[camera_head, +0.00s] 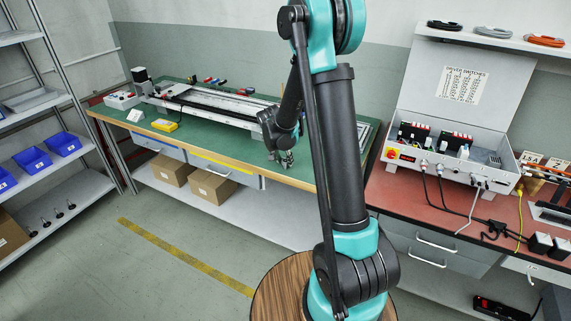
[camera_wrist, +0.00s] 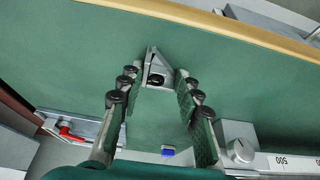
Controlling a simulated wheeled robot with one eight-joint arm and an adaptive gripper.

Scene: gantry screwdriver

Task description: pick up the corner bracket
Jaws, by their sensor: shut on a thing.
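The corner bracket (camera_wrist: 154,65) is a small grey triangular piece with a dark spot in it. It shows in the wrist view between the tips of my gripper (camera_wrist: 157,76), over the green bench top. The fingers stand on either side of it and are shut on it. In the head view my gripper (camera_head: 284,158) is over the green bench (camera_head: 318,171) near its front edge. There the bracket is too small to tell from the fingers.
A long gantry rail (camera_head: 215,103) lies along the back of the bench. A yellow device (camera_head: 164,125) sits at the bench's left. A control box (camera_head: 452,152) with cables stands on the red bench at right. In the wrist view, a red-handled part (camera_wrist: 70,133) lies left.

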